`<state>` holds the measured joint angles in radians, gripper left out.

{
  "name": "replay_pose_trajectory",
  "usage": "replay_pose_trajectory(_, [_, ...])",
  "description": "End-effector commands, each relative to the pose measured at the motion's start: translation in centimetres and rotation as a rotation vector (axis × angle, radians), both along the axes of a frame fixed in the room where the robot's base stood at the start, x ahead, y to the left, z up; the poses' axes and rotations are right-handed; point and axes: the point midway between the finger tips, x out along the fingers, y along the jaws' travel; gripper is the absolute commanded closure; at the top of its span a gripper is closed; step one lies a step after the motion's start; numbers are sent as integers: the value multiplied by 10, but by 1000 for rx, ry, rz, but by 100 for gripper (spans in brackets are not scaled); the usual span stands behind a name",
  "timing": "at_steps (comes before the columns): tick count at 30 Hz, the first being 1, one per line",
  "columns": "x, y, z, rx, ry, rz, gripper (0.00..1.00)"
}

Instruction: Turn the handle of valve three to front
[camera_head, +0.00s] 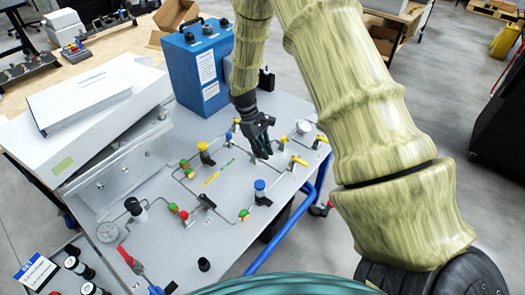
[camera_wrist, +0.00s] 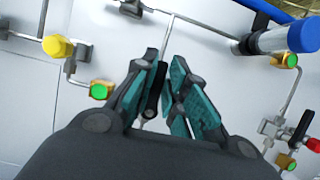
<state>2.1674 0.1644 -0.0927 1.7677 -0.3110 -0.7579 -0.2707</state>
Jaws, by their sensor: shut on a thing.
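My gripper (camera_head: 262,148) reaches down over the grey panel (camera_head: 165,250) in the head view. In the wrist view my gripper (camera_wrist: 168,85) has its teal-padded fingers closed around a slim black valve handle (camera_wrist: 153,92). The handle runs lengthwise between the fingers, with a thin metal pipe leading away beyond it. My fingers hide most of this valve in the head view. No number marking it as valve three can be read.
A blue-capped cylinder (camera_head: 260,190) stands close to my gripper on the panel. Yellow-handled valves (camera_head: 299,161), a round gauge (camera_head: 107,232) and thin pipes surround it. A blue box (camera_head: 197,65) stands behind, and a white block (camera_head: 75,130) lies left.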

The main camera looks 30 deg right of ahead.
Motion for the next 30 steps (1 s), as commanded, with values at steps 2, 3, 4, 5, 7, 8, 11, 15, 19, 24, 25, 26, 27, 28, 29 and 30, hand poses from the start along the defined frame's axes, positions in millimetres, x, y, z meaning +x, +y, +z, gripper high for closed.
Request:
replay_pose_trajectory(2, [0,-1,0,-1,1,0,100])
replay_pose_trajectory(3, [0,-1,0,-1,1,0,100])
replay_pose_trajectory(4, [0,-1,0,-2,0,-1,100])
replay_pose_trajectory(5, [0,-1,0,-2,0,-1,100])
replay_pose_trajectory(7, [0,-1,0,-2,0,-1,75])
replay_pose_trajectory(8, [0,-1,0,-2,0,-1,70])
replay_pose_trajectory(11, [0,-1,0,0,0,-1,64])
replay_pose_trajectory(15, [0,0,0,0,0,-1,64])
replay_pose_trajectory(19, [1,0,1,0,0,-1,64])
replay_pose_trajectory(24, [6,2,14,0,-3,-1,64])
replay_pose_trajectory(25, [8,2,18,0,-3,-1,64])
replay_pose_trajectory(26, [10,3,23,-1,-2,-1,64])
replay_pose_trajectory(27, [12,4,29,0,-4,-1,64])
replay_pose_trajectory(28, [14,5,34,0,-4,-1,64])
replay_pose_trajectory(29, [16,5,39,0,-3,-1,64])
replay_pose_trajectory(30, [19,6,46,0,-3,-1,64])
